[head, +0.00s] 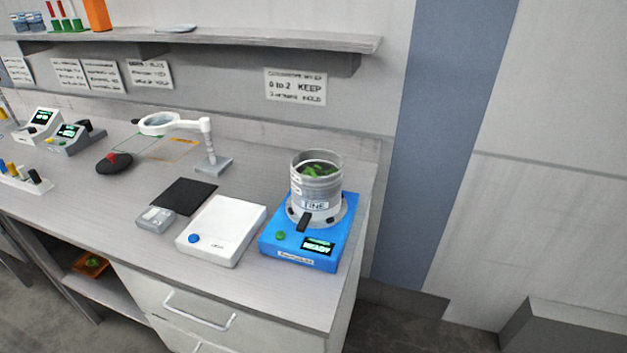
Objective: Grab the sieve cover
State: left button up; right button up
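A dark round lid-like disc with a red knob (114,163) lies on the bench at the left of the head view; it looks like the sieve cover. A metal sieve stack (316,207) stands upright on a blue shaker base (275,250) at the right end of the bench. Its top is uncovered and green leaves (319,170) show inside. The base has a green button and a small lit display. Neither of my grippers is in view.
A white device with a blue button (222,228), a small grey scale (156,219), a black mat (184,195) and a magnifier lamp (211,145) stand between disc and sieve. Small instruments (68,139) are at the left. A shelf (210,36) overhangs the back.

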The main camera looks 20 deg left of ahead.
aim_at(114, 163)
jog(key=u, duration=3.3)
jog(key=i, duration=2.15)
jog(key=z, duration=3.45)
